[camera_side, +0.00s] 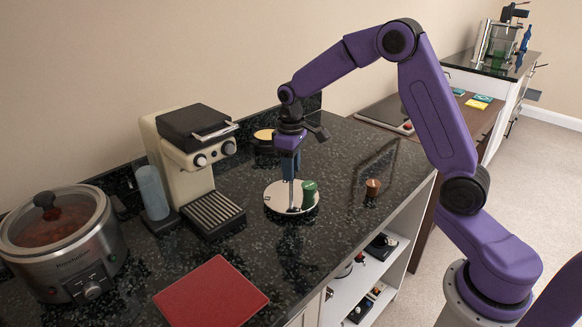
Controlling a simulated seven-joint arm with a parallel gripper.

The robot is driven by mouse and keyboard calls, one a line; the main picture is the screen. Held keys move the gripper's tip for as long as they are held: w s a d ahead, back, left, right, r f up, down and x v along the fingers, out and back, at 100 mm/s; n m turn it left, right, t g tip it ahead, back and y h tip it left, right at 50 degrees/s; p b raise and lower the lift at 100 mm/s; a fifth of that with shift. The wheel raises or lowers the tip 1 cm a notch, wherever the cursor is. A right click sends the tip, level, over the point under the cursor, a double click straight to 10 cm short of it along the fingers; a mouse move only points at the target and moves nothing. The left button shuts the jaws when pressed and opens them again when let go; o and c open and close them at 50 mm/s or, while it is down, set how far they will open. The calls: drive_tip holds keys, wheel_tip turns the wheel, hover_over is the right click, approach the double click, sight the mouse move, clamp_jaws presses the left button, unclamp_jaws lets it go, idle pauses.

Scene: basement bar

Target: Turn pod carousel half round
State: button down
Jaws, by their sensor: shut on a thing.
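The pod carousel (274,201) is a round, pale disc lying on the dark speckled counter. A thin grey upright post (291,198) shows at its middle. A green pod (309,194) stands on the disc, right of the post. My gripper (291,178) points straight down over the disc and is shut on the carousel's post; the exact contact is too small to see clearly. A brown pod (373,187) stands on the counter to the right, apart from the disc.
A cream coffee machine (187,170) with a drip grille stands left of the carousel. A slow cooker (62,245), a blue cylinder (152,190) and a red board (211,295) are further left and in front. Counter space right of the disc is mostly clear.

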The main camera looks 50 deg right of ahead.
drive_tip(key=shift+n, duration=14.4)
drive_tip(key=c, duration=0.8)
unclamp_jaws()
